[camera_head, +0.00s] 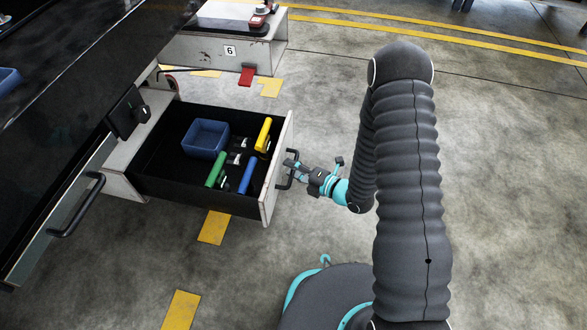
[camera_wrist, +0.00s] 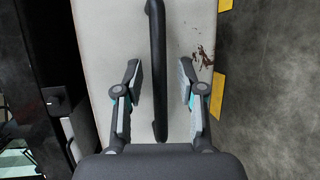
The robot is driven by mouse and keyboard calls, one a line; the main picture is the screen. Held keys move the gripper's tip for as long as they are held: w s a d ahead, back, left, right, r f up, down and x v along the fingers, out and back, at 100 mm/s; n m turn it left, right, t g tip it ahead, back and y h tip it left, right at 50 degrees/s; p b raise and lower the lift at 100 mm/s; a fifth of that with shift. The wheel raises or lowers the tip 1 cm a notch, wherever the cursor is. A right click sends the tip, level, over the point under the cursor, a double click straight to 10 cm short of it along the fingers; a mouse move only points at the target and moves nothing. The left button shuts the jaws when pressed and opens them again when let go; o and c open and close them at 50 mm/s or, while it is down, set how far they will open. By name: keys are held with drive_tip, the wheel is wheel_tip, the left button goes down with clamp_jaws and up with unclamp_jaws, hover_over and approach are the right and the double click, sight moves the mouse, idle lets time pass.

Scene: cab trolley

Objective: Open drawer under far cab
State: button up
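The drawer (camera_head: 277,172) stands pulled out from the cabinet, its pale front panel facing right in the head view. Its black bar handle (camera_head: 291,155) is on that front. My gripper (camera_head: 293,168) is at the handle. In the wrist view the handle (camera_wrist: 157,50) runs lengthwise between the two fingers of my gripper (camera_wrist: 160,82). The fingers are apart, with a visible gap on each side of the handle. Inside the drawer are a blue bin (camera_head: 205,138) and yellow (camera_head: 263,135), green (camera_head: 215,170) and blue (camera_head: 248,175) items.
Another black handle (camera_head: 78,208) is on the closed front at left. A grey cabinet marked 6 (camera_head: 230,50) stands at the back, with a red piece (camera_head: 246,76) low on it. The concrete floor to the right of my arm is clear.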

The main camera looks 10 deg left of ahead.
drive_tip(key=v, duration=1.2)
idle(0.3)
